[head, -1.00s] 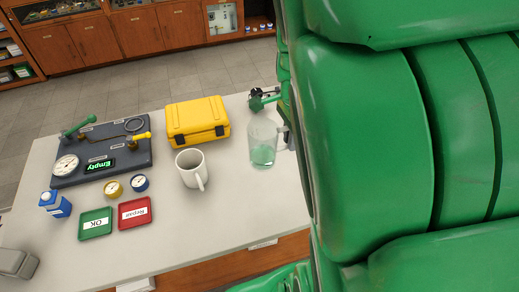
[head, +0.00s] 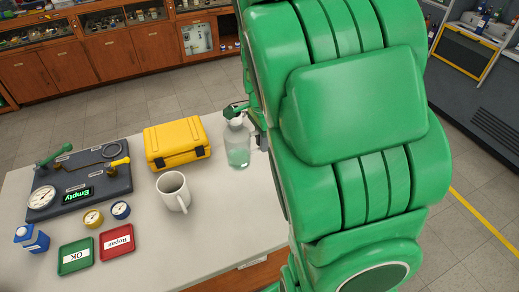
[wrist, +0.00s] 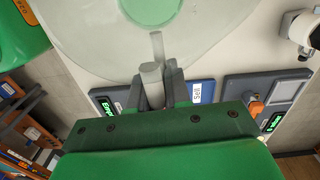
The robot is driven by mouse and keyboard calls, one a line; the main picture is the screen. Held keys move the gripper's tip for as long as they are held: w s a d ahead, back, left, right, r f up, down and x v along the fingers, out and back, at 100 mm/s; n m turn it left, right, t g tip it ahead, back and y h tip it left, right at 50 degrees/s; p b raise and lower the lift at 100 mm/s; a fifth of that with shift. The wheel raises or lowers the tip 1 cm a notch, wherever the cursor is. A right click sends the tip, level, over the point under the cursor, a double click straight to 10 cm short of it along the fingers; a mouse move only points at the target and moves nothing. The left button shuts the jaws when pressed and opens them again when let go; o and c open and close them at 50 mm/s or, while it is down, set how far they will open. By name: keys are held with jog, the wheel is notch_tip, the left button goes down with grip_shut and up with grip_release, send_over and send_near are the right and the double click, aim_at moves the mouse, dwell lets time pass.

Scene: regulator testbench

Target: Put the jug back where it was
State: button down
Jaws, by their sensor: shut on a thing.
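The clear jug (head: 238,153), with green liquid low in it, is upright at the right end of the white table in the head view. In the wrist view the fingers (wrist: 152,92) are closed on the jug's clear handle, and the jug's round body (wrist: 85,35) fills the top of the picture. I cannot tell whether its base touches the table.
A white mug (head: 173,190) and a yellow case (head: 176,142) stand left of the jug.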

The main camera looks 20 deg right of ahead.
jog(key=shift+w+d+f, duration=0.25)
jog(key=shift+w+f, duration=0.85)
jog(key=shift+f, duration=0.25)
jog(key=shift+w+d+f, duration=0.2)
jog(key=shift+w+f, duration=0.85)
jog(key=shift+f, duration=1.85)
jog(key=c, duration=1.1)
grip_release()
jog(key=shift+r, duration=0.1)
jog(key=r, duration=1.2)
jog(key=shift+w, duration=0.2)
